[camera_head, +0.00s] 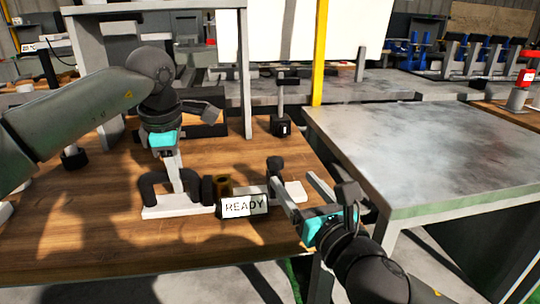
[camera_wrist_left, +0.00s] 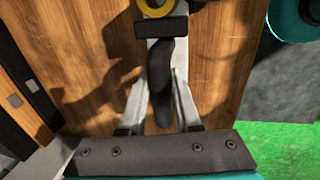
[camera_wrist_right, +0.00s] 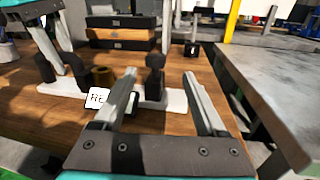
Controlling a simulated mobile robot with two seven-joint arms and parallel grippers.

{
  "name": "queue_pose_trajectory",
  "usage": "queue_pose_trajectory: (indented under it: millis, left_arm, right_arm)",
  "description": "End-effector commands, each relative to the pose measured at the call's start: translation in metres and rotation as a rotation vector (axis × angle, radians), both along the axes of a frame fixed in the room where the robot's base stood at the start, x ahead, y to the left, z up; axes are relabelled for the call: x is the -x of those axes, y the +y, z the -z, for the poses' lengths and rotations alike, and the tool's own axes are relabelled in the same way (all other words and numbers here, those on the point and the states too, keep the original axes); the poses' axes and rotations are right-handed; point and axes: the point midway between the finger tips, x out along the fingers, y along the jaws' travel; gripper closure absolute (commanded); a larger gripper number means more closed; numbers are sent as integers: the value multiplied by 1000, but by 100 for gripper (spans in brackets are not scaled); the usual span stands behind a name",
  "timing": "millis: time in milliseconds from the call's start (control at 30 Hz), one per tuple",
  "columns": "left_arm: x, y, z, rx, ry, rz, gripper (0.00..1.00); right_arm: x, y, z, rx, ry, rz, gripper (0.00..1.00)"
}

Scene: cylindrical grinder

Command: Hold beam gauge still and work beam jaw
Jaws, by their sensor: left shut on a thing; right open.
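The beam gauge lies on the wooden table, with a long pale base (camera_head: 160,211) and a black arched handle (camera_head: 150,184) at its left. My left gripper (camera_head: 177,184) comes down from above and is shut on the black handle, which also shows between its fingers in the left wrist view (camera_wrist_left: 161,85). The beam jaw, with a black knob (camera_head: 275,165), stands towards the right end; the knob also shows in the right wrist view (camera_wrist_right: 155,78). My right gripper (camera_head: 292,183) is open, its fingertips on either side of the knob in its wrist view. Contact there is unclear.
A brass-coloured ring (camera_head: 223,186) sits mid-gauge, behind a white READY sign (camera_head: 244,206). A small black stand (camera_head: 281,125) is further back. A grey metal table (camera_head: 410,150) adjoins at the right. The wooden table's front left (camera_head: 70,245) is clear.

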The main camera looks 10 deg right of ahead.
Motion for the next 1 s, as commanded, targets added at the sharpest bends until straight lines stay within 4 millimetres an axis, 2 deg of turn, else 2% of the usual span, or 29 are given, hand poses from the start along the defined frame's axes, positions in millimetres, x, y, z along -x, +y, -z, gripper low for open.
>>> queue_pose_trajectory:
  millis: [167,267,700,1000]
  left_arm:
    - [0,0,0,0,1,0,100]
    - [0,0,0,0,1,0,100]
    - [0,0,0,0,1,0,100]
    - [0,0,0,0,1,0,100]
  right_arm:
    - [-2,6,1,65,-12,-28,26]
    - [-11,7,1,69,-12,-28,26]
    - [-78,21,0,64,-12,-27,26]
    - [-110,27,1,66,-11,-27,26]
